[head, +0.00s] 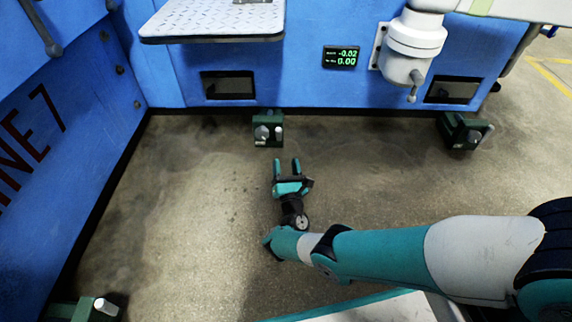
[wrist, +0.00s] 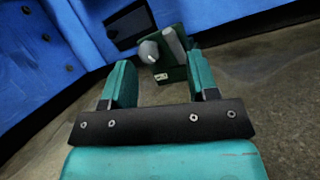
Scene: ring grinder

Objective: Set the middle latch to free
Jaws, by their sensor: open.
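The middle latch (head: 268,128) is a dark green block at the foot of the blue machine wall, with a grey round knob and a light grey handle beside it. The middle latch also shows in the wrist view (wrist: 168,70), between and beyond my fingers, with the knob left of the handle. My gripper (head: 286,163) is open and empty, short of the latch and apart from it. Both fingers of my gripper show in the wrist view (wrist: 159,62), pointing towards the latch. The right finger hides part of the block's right side.
A similar green latch (head: 464,131) stands at the right, and another (head: 84,309) at the lower left. A metal plate shelf (head: 213,20) juts from the wall above. A white cylindrical unit (head: 414,42) hangs at the upper right. The concrete floor around my gripper is clear.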

